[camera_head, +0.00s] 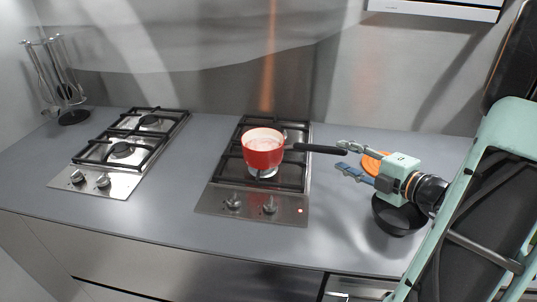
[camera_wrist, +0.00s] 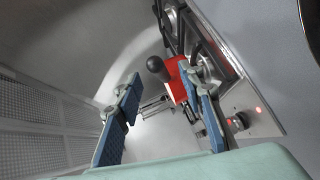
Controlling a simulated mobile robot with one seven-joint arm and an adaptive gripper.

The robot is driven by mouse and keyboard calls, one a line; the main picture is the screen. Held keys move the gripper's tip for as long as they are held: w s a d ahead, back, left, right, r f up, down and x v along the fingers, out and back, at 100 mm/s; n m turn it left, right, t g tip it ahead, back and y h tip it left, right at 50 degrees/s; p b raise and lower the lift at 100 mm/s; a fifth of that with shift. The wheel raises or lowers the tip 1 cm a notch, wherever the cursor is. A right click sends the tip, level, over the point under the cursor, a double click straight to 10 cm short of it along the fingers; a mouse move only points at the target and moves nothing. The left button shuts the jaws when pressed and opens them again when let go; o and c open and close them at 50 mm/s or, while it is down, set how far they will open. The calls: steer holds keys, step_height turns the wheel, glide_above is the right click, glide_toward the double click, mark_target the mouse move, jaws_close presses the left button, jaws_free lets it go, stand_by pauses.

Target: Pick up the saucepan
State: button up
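The red saucepan (camera_head: 263,152) stands upright on the right-hand hob (camera_head: 247,203), with its black handle (camera_head: 322,148) pointing right. My gripper (camera_head: 341,155) is open and empty, just right of the handle's free end. In the wrist view, the saucepan (camera_wrist: 177,88) shows beyond the fingers, partly hidden by the right one. The rounded handle end (camera_wrist: 157,66) points toward the camera and appears between the open fingertips of my gripper (camera_wrist: 160,74). I cannot tell whether the handle end is inside the finger gap or just short of it.
A black bowl or pan (camera_head: 398,218) sits below my gripper, and an orange round thing (camera_head: 372,165) lies behind it. A second hob (camera_head: 98,180) and a utensil stand (camera_head: 73,117) are at the left. The counter between the hobs (camera_head: 200,150) is clear.

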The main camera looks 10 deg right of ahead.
mark_target(334, 151)
steer(key=x, duration=0.6)
steer(key=shift+w+a, duration=0.1)
steer(key=shift+a, duration=0.3)
steer(key=shift+r, duration=0.1)
steer(key=shift+c, duration=0.2)
jaws_close()
steer(key=shift+r, duration=0.1)
